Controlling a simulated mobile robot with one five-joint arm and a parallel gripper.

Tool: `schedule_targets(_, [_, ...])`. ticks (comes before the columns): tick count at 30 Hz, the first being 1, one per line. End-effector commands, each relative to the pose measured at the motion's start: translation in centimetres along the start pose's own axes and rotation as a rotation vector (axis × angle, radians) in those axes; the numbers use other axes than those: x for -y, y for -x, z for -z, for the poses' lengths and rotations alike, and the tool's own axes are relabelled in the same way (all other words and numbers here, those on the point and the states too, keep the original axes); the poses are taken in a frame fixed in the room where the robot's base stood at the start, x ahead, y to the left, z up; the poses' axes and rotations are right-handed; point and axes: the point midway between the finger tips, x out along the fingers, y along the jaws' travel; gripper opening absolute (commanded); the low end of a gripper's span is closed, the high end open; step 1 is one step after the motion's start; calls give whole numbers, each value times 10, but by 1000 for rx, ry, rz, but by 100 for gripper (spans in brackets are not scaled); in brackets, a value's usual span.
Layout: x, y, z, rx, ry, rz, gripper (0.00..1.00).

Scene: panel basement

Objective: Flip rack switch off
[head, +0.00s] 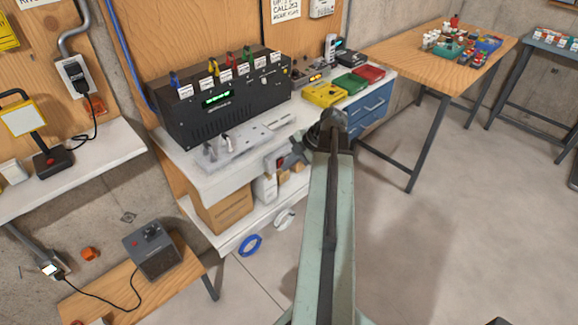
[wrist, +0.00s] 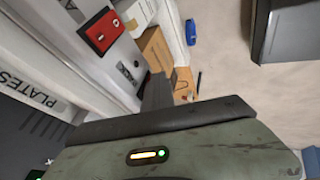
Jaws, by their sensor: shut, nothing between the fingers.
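The black rack unit (head: 220,100) stands on a white bench at the left in the head view. It has a green lit display, and blue, yellow, red and green levers with white tags along its top edge. I cannot tell which lever is the rack switch or how each is set. My gripper (head: 284,160) is low by the bench's front edge, to the right of and below the rack, apart from it. Its dark fingers (wrist: 157,88) are shut and empty in the wrist view. No lever can be made out clearly in the wrist view.
A metal plate with small levers (head: 245,138) lies before the rack. Yellow (head: 324,94), green (head: 351,84) and red (head: 370,73) boxes stand to its right. A cardboard box (head: 222,208) sits below. A wooden table (head: 420,50) is behind right. The floor at right is clear.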

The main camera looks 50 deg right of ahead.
Motion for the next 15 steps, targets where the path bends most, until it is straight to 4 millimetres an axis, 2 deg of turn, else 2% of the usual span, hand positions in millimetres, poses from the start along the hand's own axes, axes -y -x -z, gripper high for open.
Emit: schedule_targets(15, [-7,14,6,0,-1,-2,0])
